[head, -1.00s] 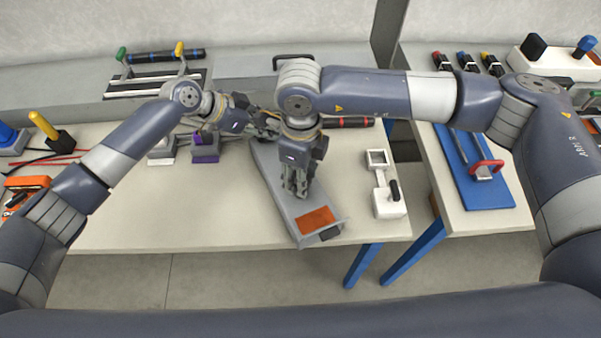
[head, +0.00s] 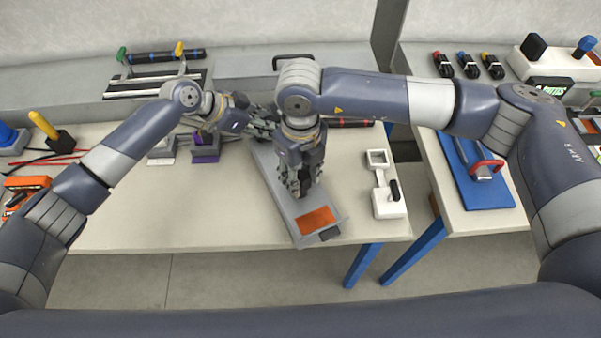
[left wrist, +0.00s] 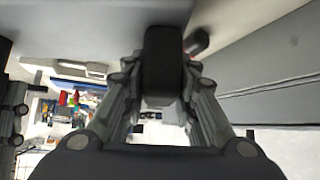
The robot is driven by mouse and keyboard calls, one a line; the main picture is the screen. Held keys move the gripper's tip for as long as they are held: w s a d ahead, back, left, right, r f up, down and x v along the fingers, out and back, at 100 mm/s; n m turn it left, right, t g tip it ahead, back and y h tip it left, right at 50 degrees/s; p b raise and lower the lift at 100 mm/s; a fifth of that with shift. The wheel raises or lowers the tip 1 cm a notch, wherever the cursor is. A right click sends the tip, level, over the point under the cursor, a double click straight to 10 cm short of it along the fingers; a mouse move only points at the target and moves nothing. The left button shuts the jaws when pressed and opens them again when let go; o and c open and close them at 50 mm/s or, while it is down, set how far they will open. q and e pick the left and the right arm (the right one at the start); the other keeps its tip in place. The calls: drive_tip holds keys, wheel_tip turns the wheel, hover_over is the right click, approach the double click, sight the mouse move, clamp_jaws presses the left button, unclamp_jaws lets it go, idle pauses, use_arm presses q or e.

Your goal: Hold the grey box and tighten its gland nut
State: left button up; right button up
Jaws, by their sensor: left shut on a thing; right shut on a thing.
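The long grey box (head: 283,205) lies at a slant on the pale table, its orange patch (head: 315,218) towards the front edge. My left gripper (head: 264,127) is at the box's far end. In the left wrist view its fingers (left wrist: 163,92) are shut on a dark block (left wrist: 163,60) beside a large grey surface.
A white fixture with a black handle (head: 387,200) stands just right of the box. A blue board with a red handle (head: 482,185) lies on the right table, past a gap. The table's front left is clear.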

sight(301, 177)
drive_tip(key=o, duration=1.1)
wheel_tip(301, 177, up, 12)
